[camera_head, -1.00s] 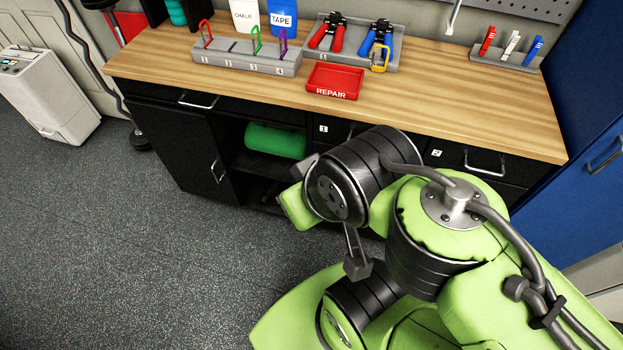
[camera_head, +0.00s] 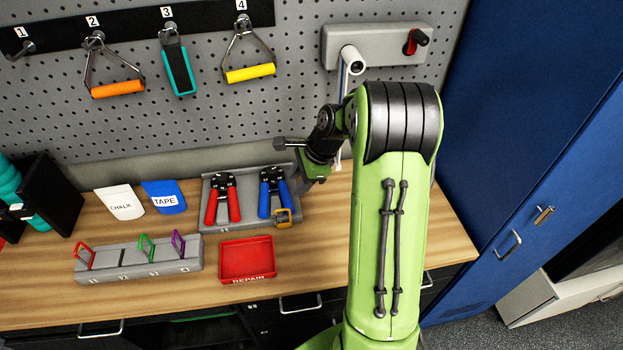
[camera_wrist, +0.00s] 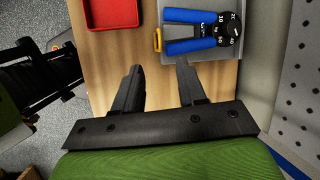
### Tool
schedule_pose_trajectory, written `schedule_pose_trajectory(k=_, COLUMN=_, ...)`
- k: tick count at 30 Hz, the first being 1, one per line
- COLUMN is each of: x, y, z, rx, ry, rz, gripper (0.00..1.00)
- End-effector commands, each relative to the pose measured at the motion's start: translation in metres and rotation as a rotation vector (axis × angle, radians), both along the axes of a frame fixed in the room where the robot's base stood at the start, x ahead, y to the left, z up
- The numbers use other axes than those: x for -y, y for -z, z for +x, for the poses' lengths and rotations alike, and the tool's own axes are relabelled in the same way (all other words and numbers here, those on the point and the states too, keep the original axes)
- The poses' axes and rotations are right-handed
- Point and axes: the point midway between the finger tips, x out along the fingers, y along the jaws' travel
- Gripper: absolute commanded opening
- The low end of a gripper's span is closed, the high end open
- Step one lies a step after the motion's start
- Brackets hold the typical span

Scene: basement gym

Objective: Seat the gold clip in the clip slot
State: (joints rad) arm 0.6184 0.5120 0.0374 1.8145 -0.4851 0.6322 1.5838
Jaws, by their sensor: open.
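The gold clip (camera_head: 284,216) is on the front right corner of the grey pliers tray (camera_head: 208,222), by the blue-handled tool (camera_head: 272,192). The wrist view shows the clip (camera_wrist: 157,39) edge-on, beyond the fingertips. The grey numbered clip rack (camera_head: 140,271) stands at the left of the bench. It holds a red clip (camera_head: 85,256), a green clip (camera_head: 146,247) and a purple clip (camera_head: 178,242); the second place, between red and green, is empty. My gripper (camera_wrist: 158,68) is open and empty, over the right part of the bench. Its fingertips are hard to make out in the head view.
A red-handled tool (camera_head: 223,198) and CHALK (camera_head: 121,202) and TAPE (camera_head: 164,197) pouches stand behind. A pegboard (camera_head: 290,90) with hanging handles rises at the back; a blue locker (camera_head: 530,120) stands right.

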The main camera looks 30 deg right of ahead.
Motion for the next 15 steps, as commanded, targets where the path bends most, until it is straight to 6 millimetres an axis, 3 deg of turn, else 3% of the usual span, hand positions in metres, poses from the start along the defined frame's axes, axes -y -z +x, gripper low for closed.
schedule_pose_trajectory(k=5, x=0.005, y=0.016, z=0.007, rx=-0.023, ry=0.077, rz=0.051, gripper=0.41)
schedule_pose_trajectory(k=15, x=-0.02, y=0.092, z=0.031, rx=-0.025, ry=0.073, rz=0.049, gripper=0.41)
